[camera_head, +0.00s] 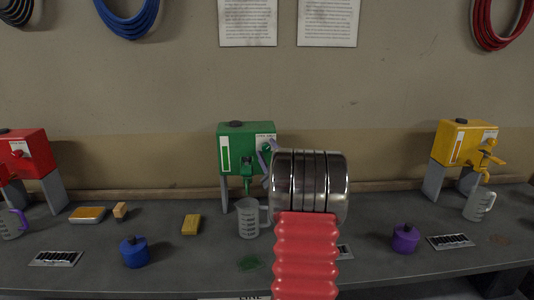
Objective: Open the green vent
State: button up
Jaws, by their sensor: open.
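A green drum (237,148) on grey legs stands at the back of the bench, near the middle. It has a dark cap (236,124) on top, a light level strip, a white label and a tap (247,172) at its lower front. I cannot tell for sure which part is the vent. My gripper (267,152) is at the drum's right front, by the label, with its fingers open. My silver and red arm hides most of the gripper and the drum's right leg. I cannot tell whether the fingers touch the drum.
A clear jug (248,218) stands below the green tap. A red drum (22,152) is at left and a yellow drum (466,146) at right. A blue container (134,252), a purple container (405,238) and a yellow block (191,224) sit on the bench (190,270).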

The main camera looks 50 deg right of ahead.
jog(key=c, duration=1)
jog(key=shift+a, duration=0.25)
jog(key=shift+c, duration=0.2)
jog(key=shift+d, duration=0.15)
